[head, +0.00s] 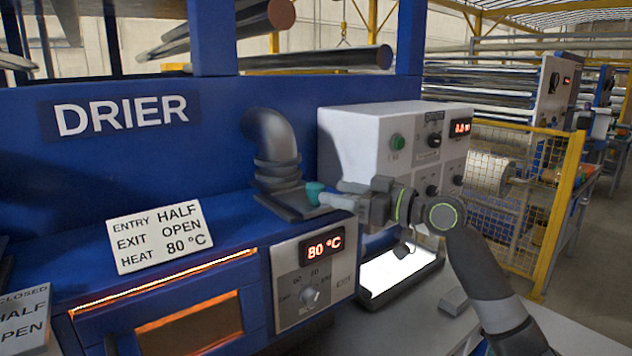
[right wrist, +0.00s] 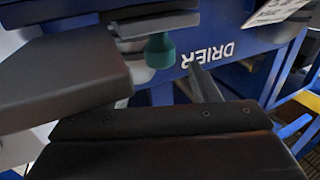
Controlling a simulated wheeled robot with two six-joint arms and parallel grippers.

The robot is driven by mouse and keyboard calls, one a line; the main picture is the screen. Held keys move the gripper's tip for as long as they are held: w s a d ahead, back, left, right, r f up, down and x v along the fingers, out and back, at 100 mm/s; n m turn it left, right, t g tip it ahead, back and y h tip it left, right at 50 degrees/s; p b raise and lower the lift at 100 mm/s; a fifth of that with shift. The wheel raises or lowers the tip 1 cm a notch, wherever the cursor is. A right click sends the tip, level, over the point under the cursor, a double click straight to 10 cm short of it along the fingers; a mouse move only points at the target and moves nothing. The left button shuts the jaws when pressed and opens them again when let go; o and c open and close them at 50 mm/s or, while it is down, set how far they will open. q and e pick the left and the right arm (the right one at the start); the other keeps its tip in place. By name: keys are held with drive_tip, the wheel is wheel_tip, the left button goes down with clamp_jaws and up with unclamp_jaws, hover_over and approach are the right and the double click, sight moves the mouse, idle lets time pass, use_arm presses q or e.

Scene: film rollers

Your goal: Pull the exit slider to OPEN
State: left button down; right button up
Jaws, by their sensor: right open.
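A teal knob (head: 315,191) stands on the dark plate (head: 290,204) at the foot of the grey elbow duct (head: 275,145), on top of the blue drier. I take this knob to be the exit slider's handle; its scale is not readable here. My right gripper (head: 335,199) reaches in from the right, with its tips close beside the knob. In the right wrist view the open gripper (right wrist: 120,100) has its two grey fingers apart, and the teal knob (right wrist: 160,50) shows near them. I cannot tell whether they touch it. My left gripper is not in view.
A white card (head: 158,237) reads ENTRY HALF, EXIT OPEN, HEAT 80 °C. A control panel (head: 312,275) shows 80 °C. A grey control box (head: 370,140) stands behind my right gripper. A plate marked CLOSED, HALF, OPEN (head: 22,318) is at far left.

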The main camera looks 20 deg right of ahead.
sight(324, 188)
drive_tip(key=p+x, duration=0.1)
drive_tip(key=x, duration=0.4)
drive_tip(key=shift+r, duration=0.15)
drive_tip(key=shift+w+a+p, duration=0.3)
drive_tip(key=shift+a, duration=0.1)
